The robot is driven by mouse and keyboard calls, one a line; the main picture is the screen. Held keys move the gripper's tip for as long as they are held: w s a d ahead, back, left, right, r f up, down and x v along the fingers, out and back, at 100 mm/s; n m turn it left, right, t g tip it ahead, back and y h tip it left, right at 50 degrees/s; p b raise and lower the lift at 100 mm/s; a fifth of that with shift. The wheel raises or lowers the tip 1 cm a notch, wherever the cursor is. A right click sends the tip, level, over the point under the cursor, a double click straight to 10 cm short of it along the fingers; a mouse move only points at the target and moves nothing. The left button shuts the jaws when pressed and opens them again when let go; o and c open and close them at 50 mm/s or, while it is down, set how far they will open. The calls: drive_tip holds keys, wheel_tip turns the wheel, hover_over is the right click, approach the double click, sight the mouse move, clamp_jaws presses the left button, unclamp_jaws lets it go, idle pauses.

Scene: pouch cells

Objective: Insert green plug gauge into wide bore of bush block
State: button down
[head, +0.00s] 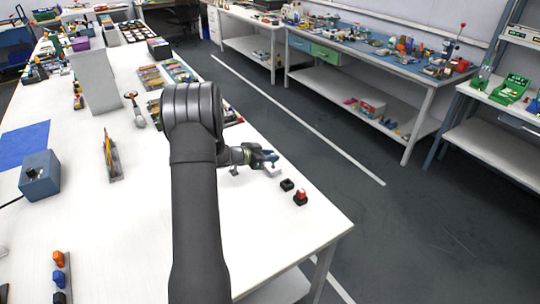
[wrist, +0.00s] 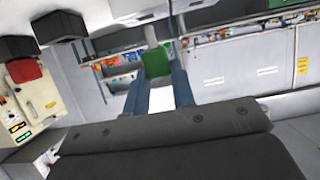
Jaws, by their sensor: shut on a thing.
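My gripper (head: 268,155) reaches to the right over the front part of the white table in the head view. In the wrist view its two blue fingers (wrist: 158,78) are closed on a green piece (wrist: 155,62), which I take to be the green plug gauge. In the head view the gauge is too small to make out clearly. A small white block (head: 272,171), likely the bush block, sits just below the fingertips. A pale block (wrist: 138,9) also shows at the top of the wrist view, which appears upside down. I cannot see its bore or whether the gauge touches it.
A small black block (head: 287,184) and a red-topped black piece (head: 300,198) stand to the right, near the table edge. A small grey piece (head: 234,170) is beside my arm. The front table surface (head: 270,235) is clear.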

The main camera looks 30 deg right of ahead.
drive_tip(key=shift+f, duration=1.45)
drive_tip(key=c, duration=1.1)
unclamp_jaws()
drive_tip(key=shift+c, duration=0.2)
drive_tip(key=v, duration=1.7)
drive_tip(key=shift+a, duration=0.25)
